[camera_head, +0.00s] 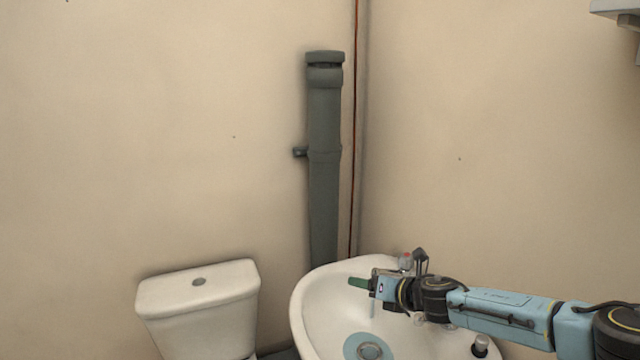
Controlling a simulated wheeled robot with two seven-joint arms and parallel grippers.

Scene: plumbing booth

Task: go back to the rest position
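My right arm comes in from the right edge, and its gripper (362,284) is over the white sink (312,301), in front of the tap (405,261). A short green piece shows at the gripper's tip. I cannot tell whether it is a fingertip or something held, or whether the fingers are open or shut. The gripper and wrist hide part of the tap. My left gripper is not in view.
A white toilet cistern (198,296) stands at the lower left. A grey vertical pipe (323,185) and a thin copper-coloured pipe (354,130) run up near the corner. A light blue patch surrounds the sink drain (370,351). A grey fixture (618,8) is at the upper right.

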